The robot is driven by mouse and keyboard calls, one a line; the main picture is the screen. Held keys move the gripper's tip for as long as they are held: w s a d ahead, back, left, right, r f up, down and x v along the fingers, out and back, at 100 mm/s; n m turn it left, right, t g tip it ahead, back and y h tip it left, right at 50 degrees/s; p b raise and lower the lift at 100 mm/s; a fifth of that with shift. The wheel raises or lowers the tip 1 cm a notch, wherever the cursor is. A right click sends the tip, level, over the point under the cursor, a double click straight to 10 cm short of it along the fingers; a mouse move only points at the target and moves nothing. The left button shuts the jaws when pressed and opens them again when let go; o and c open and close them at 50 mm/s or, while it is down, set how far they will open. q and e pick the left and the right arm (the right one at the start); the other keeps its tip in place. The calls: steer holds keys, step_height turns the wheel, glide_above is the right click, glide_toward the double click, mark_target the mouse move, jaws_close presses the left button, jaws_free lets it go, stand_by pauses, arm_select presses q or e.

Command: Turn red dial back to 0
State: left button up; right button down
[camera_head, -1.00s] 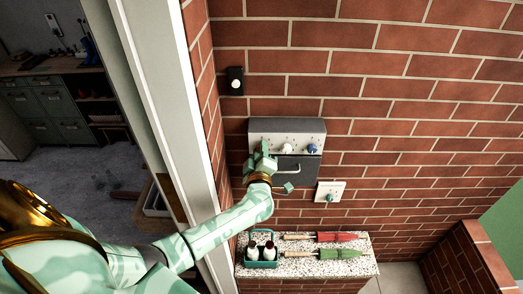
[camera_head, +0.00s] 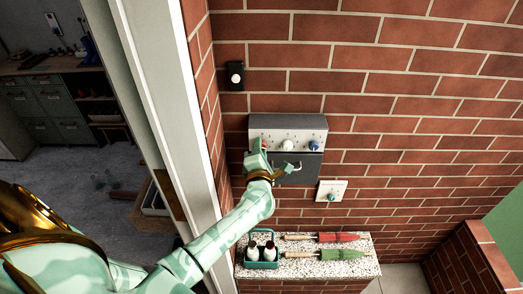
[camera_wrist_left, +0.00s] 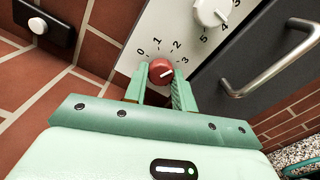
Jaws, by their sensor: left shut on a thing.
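The red dial (camera_wrist_left: 161,71) sits on the pale face of a wall control panel (camera_head: 307,121). In the left wrist view its white mark points right and slightly up, roughly towards the 3 of the printed scale, away from the 0. My left gripper (camera_wrist_left: 161,80) is shut on the red dial, one finger on each side of it. In the head view the left gripper (camera_head: 258,148) is at the panel's left end and mostly hides the dial. My right gripper is not in view.
A white dial (camera_head: 287,145) and a blue dial (camera_head: 313,146) are right of the red one. A bar handle (camera_head: 291,165) juts out below. A black switch (camera_head: 235,76) is up left. A speckled ledge (camera_head: 368,264) below holds a bottle caddy (camera_head: 262,264) and tools.

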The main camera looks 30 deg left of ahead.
arm_select(q)
steer(key=n+b, duration=0.4)
steer(key=n, duration=0.3)
steer(key=n+b, duration=0.4)
steer(key=n, duration=0.3)
steer(key=n+b, duration=0.5)
steer(key=n, duration=0.2)
steer(key=shift+w+d+r+n, duration=0.15)
steer(key=shift+w+d+n, duration=0.05)
steer(key=shift+d+n, duration=0.1)
steer(key=shift+r+n+b, duration=0.15)
steer(key=shift+n+b, duration=0.35)
steer(key=shift+n, duration=0.1)
steer(key=o, duration=0.7)
steer(key=shift+o, duration=1.4)
steer(key=shift+f, duration=0.2)
